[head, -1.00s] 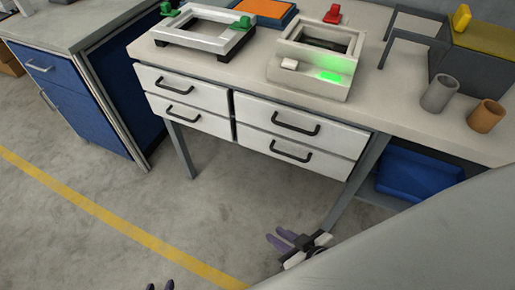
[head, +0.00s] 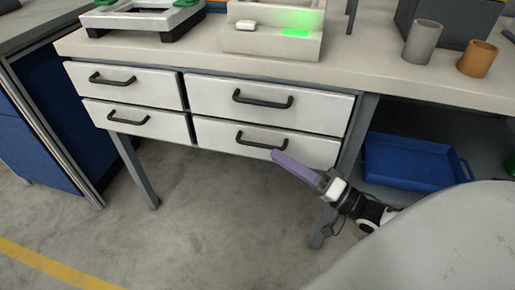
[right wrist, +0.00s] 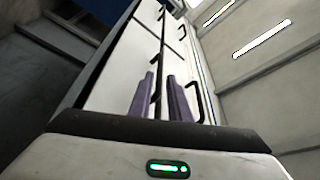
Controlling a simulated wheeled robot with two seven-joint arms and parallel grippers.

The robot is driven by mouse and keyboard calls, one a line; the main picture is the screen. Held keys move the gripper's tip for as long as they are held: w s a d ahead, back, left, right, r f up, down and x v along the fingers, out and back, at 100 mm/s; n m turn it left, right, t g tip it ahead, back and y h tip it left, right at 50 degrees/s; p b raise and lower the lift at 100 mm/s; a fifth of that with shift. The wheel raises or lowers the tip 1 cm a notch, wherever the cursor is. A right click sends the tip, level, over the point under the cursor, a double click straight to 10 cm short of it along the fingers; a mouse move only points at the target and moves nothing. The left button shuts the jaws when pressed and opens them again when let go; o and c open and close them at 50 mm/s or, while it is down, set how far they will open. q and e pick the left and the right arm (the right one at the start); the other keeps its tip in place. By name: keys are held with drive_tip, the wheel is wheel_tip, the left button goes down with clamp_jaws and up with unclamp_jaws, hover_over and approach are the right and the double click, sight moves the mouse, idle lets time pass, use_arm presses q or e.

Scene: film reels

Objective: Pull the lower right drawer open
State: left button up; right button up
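The lower right drawer (head: 222,134) is a white front, shut and flush with the others, with a black bar handle (head: 262,142). My right gripper (head: 279,157) has purple fingers and is just in front of this drawer, with its tips by the right end of the handle. In the right wrist view the fingers (right wrist: 161,85) stand apart, and a black handle (right wrist: 157,60) shows in the gap between them. I cannot tell whether they touch it. My left gripper is out of view.
The upper right drawer (head: 222,92) sits directly above, with two more drawers to the left, all shut. A table leg (head: 352,150) and a blue bin (head: 410,165) are to the right. The floor in front of the drawers is clear.

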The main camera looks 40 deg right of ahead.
sight(257, 145)
drive_tip(key=b+x, duration=0.1)
drive_tip(key=x, duration=0.6)
drive_tip(key=shift+w+a, duration=0.2)
drive_tip(key=shift+w, duration=0.15)
clamp_jaws()
